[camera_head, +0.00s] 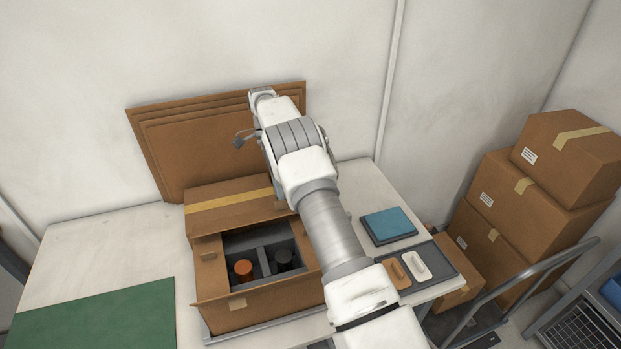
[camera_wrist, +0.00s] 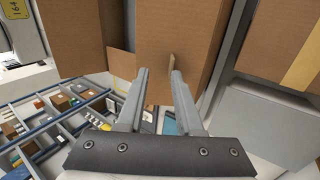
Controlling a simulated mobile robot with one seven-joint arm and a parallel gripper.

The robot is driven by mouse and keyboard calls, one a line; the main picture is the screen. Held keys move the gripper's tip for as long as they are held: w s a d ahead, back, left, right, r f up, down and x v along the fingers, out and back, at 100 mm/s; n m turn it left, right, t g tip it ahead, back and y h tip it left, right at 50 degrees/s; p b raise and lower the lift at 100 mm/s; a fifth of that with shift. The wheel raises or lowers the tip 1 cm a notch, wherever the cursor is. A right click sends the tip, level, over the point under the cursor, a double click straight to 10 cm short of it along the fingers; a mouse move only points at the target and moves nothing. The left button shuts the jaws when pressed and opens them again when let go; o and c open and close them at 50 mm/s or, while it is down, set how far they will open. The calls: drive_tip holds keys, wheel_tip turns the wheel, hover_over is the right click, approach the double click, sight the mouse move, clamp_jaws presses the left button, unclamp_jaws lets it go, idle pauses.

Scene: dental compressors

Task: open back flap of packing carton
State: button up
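The packing carton (camera_head: 275,297) stands on the table with its front part open. An orange-topped item and a dark item show in its compartments. The front flap hangs down outside, with a small tan tab. The back flap (camera_head: 232,222), with a yellow tape stripe, is at the carton's rear; its exact angle is hard to tell. My arm reaches over the carton's right side and hides part of it. In the wrist view my gripper (camera_wrist: 158,72) is open, its fingers apart. A small cardboard tab (camera_wrist: 171,61) on a brown panel shows near the right fingertip; contact is unclear.
Flat brown cardboard sheets (camera_head: 190,145) lean on the wall behind the carton. A green mat (camera_head: 95,318) lies at left. A blue pad (camera_head: 388,225) and a grey tray (camera_head: 437,264) are at right. Stacked boxes (camera_head: 505,190) stand beyond the table.

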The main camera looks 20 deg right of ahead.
drive_tip(key=s+d+r+b, duration=0.2)
drive_tip(key=s+d+r, duration=0.4)
drive_tip(key=d+r, duration=0.2)
drive_tip(key=shift+d, duration=1.05)
